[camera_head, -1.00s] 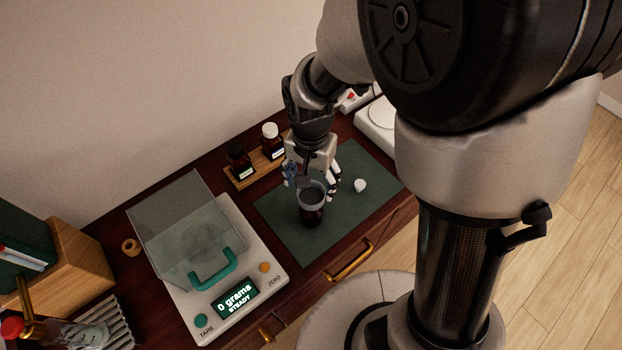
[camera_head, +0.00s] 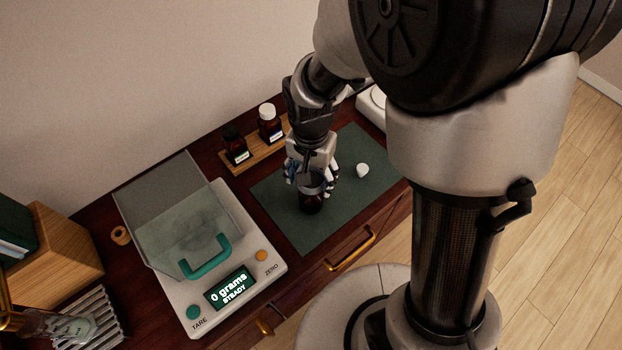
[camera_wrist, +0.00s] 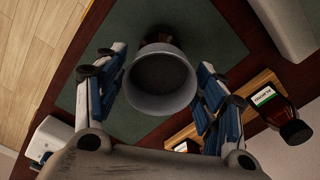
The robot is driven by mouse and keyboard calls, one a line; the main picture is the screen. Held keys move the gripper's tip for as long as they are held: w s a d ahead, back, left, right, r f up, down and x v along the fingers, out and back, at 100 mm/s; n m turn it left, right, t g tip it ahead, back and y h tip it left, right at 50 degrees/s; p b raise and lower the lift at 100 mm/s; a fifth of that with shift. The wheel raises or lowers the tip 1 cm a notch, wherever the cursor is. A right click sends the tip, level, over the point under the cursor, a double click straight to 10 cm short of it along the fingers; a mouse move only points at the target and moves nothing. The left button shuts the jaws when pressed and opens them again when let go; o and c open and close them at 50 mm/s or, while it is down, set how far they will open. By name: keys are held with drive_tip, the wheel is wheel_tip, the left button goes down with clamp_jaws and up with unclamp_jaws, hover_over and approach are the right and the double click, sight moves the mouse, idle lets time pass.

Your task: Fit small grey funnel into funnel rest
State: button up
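The small grey funnel (camera_head: 311,185) sits upright in the mouth of a dark brown bottle (camera_head: 311,205) on the green mat. In the wrist view the funnel (camera_wrist: 160,80) shows its wide mouth between my fingers, with part of the bottle (camera_wrist: 158,38) behind it. My gripper (camera_head: 312,178) is lowered over the funnel, with one finger on either side. In the wrist view my gripper (camera_wrist: 162,72) looks open, with narrow gaps beside the funnel's rim. A small wooden ring (camera_head: 121,236) left of the scale may be the funnel rest; I cannot tell for sure.
A wooden rack (camera_head: 232,175) with two brown bottles is behind. A white cap (camera_head: 362,170) lies on the mat to the right. A wooden block (camera_head: 60,250) stands far left.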

drive_tip(key=c, duration=0.5)
drive_tip(key=shift+r+p, duration=2.1)
drive_tip(key=shift+r, duration=0.5)
